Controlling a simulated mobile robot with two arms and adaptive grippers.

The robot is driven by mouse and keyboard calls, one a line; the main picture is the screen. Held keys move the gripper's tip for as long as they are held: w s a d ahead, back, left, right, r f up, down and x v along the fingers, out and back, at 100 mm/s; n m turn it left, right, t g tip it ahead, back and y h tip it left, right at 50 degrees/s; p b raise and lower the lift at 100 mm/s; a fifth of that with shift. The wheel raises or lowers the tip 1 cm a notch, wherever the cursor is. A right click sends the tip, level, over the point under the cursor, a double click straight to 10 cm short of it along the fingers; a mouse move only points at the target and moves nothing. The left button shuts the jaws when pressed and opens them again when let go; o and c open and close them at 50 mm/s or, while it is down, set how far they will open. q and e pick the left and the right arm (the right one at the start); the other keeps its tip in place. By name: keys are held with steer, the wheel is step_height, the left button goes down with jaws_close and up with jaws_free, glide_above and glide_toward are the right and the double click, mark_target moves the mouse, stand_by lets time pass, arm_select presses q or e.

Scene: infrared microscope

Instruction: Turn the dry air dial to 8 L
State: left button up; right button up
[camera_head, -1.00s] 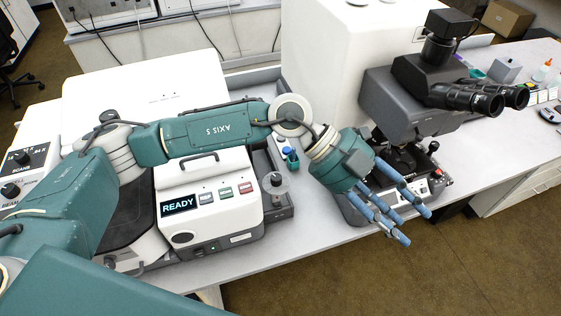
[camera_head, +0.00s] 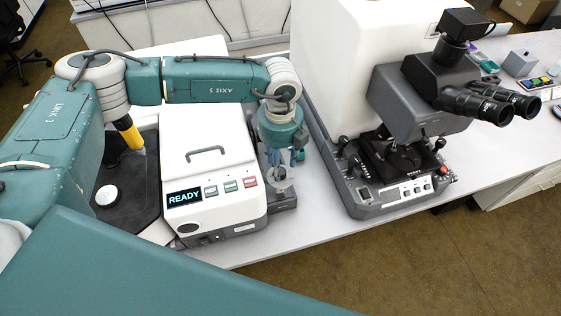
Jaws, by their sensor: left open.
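My left gripper (camera_head: 284,157) is open and points down at the right side of the white instrument module (camera_head: 222,151), whose display reads READY. Its blue fingers are close above or around a clear, round-topped fitting (camera_head: 281,178) on the dark base; I cannot tell whether they touch it. The fingers partly cover this fitting. No dial marked dry air and no litre scale is readable, so I cannot tell whether this fitting is the dial. My right gripper is not in view.
The microscope (camera_head: 400,105) with its dark stage base stands to the right. A strip of bare bench (camera_head: 315,215) lies between it and the module. A small white-topped round part (camera_head: 107,195) sits on the dark surface at left.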

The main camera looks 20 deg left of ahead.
arm_select(q)
steer(key=shift+f, duration=1.15)
jaws_close()
